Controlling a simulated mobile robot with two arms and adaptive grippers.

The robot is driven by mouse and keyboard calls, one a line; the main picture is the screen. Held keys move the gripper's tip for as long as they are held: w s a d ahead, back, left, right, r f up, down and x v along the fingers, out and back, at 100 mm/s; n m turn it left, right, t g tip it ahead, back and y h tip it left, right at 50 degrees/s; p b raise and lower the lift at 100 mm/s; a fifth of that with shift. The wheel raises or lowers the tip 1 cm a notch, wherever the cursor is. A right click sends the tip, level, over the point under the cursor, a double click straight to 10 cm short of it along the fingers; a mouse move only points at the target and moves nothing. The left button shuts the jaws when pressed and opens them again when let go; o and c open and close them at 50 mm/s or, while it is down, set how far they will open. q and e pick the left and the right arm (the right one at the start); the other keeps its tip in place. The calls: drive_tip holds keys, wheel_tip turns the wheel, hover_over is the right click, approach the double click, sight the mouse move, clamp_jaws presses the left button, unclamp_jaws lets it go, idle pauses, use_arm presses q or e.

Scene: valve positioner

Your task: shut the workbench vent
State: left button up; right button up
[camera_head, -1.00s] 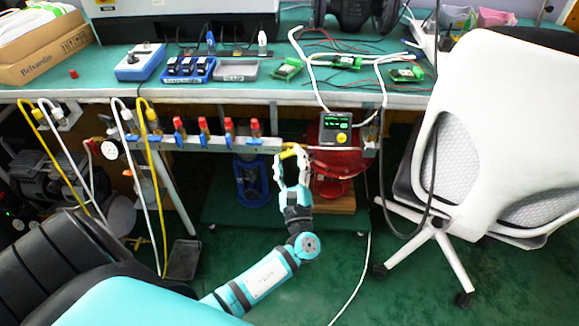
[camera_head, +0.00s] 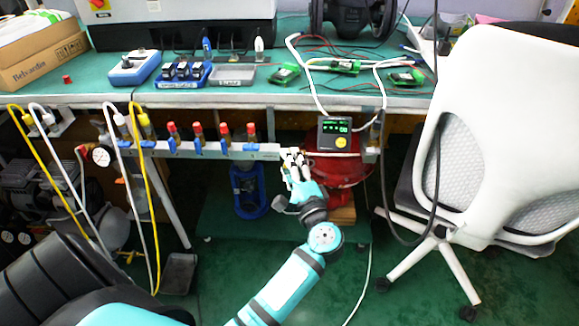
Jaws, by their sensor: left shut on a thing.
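The manifold rail (camera_head: 205,152) runs under the workbench's front edge. My left gripper (camera_head: 292,158) is at the rail's right end, where a yellow vent handle showed earlier. The fingers are shut on that handle and now cover almost all of it, so its angle cannot be read. The gripper is turned and tilted, with my arm reaching up from below. My right gripper is not in view.
Several red-capped valves with blue handles (camera_head: 198,148) stand along the rail. A positioner with a lit screen (camera_head: 334,134) hangs just right of my gripper. A white chair (camera_head: 500,130) blocks the right side. Green floor (camera_head: 390,255) is clear near my arm.

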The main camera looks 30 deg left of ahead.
use_arm(q)
drive_tip(key=shift+n+h, duration=0.3)
drive_tip(key=shift+n, duration=0.6)
drive_tip(key=shift+g, duration=0.3)
drive_tip(key=o, duration=1.2)
drive_tip(key=shift+c, duration=0.2)
